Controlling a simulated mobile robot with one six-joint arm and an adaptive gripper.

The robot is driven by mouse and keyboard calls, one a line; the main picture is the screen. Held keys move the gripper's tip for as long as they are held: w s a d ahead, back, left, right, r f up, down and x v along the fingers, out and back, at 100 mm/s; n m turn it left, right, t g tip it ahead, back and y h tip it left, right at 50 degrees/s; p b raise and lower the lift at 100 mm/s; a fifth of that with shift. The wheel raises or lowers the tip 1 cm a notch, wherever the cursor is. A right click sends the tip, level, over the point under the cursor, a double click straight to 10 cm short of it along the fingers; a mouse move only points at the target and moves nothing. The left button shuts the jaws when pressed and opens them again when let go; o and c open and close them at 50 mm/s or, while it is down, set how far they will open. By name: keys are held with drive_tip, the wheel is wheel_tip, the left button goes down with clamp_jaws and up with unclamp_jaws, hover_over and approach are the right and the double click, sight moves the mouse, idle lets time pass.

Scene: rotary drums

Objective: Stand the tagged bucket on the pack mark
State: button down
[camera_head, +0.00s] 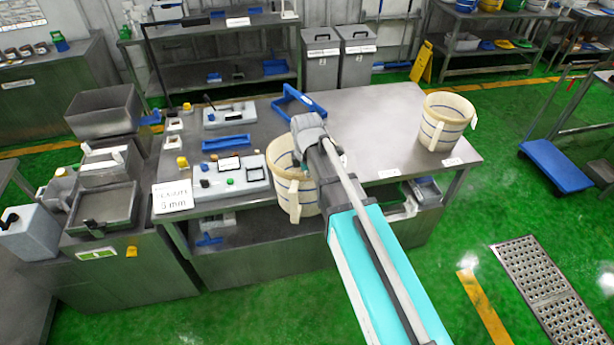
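Two cream buckets with dark blue bands show in the head view. One bucket (281,166) is at the middle front of the steel table (368,118), partly behind my arm. Its lower part overlaps the table's front edge, and I cannot tell whether it is held up or resting. The other bucket (444,125) stands upright on the table's right end. Each has a pale strip at its side; I cannot tell which is the tagged one. My gripper's wrist end (308,130) is above the left bucket; its fingers are hidden. Small white labels lie by the front edge (389,173) and near the right bucket (453,162); I cannot identify the pack mark.
A blue open frame (300,104) is behind my wrist. Blue trays, a scale-like device (240,176) and a "5 mm" sign (173,196) fill the table's left side. The table between the buckets is mostly clear. A blue trolley (556,166) stands right.

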sight(307, 214)
drive_tip(key=shift+f, duration=0.1)
wheel_tip(307, 214, down, 15)
drive_tip(key=b, duration=1.5)
drive_tip(key=shift+d+r, duration=0.1)
drive_tip(key=shift+r, duration=0.1)
